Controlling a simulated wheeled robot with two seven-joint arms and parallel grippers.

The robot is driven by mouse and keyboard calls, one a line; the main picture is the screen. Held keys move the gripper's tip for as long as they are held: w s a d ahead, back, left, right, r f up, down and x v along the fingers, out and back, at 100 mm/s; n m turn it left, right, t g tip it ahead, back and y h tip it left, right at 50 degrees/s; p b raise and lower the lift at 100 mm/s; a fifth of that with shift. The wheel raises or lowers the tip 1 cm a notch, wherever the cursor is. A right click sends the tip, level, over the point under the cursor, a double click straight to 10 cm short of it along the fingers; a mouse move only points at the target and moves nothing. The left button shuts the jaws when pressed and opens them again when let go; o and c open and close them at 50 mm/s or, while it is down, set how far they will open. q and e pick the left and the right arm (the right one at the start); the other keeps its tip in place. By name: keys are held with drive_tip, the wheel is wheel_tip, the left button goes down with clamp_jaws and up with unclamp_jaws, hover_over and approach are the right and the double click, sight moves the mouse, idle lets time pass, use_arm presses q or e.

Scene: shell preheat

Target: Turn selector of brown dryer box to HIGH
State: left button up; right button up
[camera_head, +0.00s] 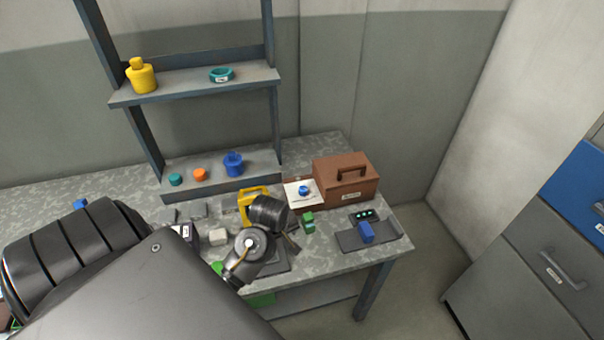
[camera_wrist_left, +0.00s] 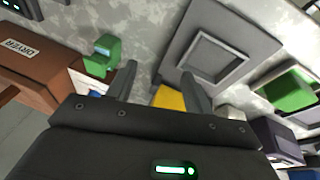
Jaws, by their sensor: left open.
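The brown dryer box (camera_head: 358,185) stands at the back right of the bench, with a handle on its lid and a label on its front. A white panel (camera_head: 292,198) at its left side carries a blue selector knob (camera_head: 304,190). In the left wrist view the box (camera_wrist_left: 40,68) is at the left, and the knob (camera_wrist_left: 95,93) is partly hidden behind my gripper body. Its pointer setting is too small to read. My left gripper (camera_wrist_left: 160,88) is open and empty above the bench, apart from the knob. In the head view my wrist mostly hides its fingers. My right gripper is out of view.
A green object (camera_head: 308,218) stands in front of the panel; a yellow frame (camera_head: 243,203) is behind my wrist. A grey tray (camera_head: 350,240) with a blue block (camera_head: 366,232) lies to the right. A shelf (camera_head: 200,83) rises behind.

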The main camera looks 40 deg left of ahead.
use_arm(q)
drive_tip(key=w+a+r+n+h, duration=0.1)
drive_tip(key=w+a+r+n, duration=0.4)
drive_tip(key=w+a+n, duration=0.35)
drive_tip(key=n+t+h, duration=0.1)
drive_tip(key=n+h, duration=0.1)
drive_tip(key=n, duration=0.8)
approach(304, 188)
drive_tip(key=x, duration=0.9)
drive_tip(key=shift+r, duration=0.1)
drive_tip(key=shift+a, duration=0.15)
drive_tip(key=c, duration=1)
